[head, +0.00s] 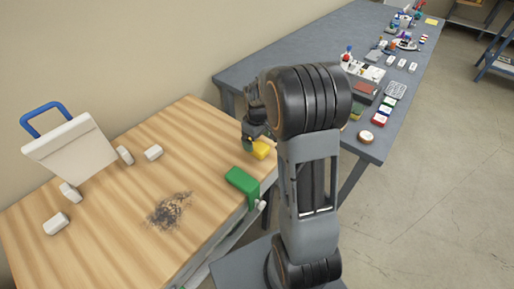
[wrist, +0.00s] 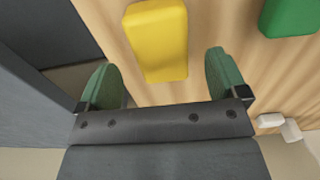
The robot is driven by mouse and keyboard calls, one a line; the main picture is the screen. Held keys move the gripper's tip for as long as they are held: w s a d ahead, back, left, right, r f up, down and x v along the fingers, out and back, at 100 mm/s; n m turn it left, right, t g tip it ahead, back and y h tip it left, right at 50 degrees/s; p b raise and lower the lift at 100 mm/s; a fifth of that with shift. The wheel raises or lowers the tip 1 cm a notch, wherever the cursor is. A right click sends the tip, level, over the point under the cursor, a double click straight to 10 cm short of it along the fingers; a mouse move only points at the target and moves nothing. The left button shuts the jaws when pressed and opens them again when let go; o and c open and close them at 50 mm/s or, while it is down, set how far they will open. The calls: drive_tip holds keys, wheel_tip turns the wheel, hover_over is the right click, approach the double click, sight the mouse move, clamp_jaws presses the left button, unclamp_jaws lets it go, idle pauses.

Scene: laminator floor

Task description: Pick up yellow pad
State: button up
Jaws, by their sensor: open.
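The yellow pad (head: 261,149) lies on the wooden table near its right edge. In the wrist view the yellow pad (wrist: 158,42) is a rounded yellow block lying flat ahead of my gripper, between the lines of the two fingers. My gripper (head: 250,142) is just beside the pad, partly hidden by my own arm in the head view. In the wrist view my gripper (wrist: 162,82) has its two green fingers spread wide, with nothing held between them.
Dark debris (head: 170,210), white blocks (head: 153,153) and a beige panel with a blue handle (head: 70,148) are further left. A grey table (head: 290,50) behind carries many small items.

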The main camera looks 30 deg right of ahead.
sight(256, 144)
drive_tip(key=shift+f, duration=2.1)
drive_tip(key=shift+c, duration=0.4)
drive_tip(key=c, duration=0.9)
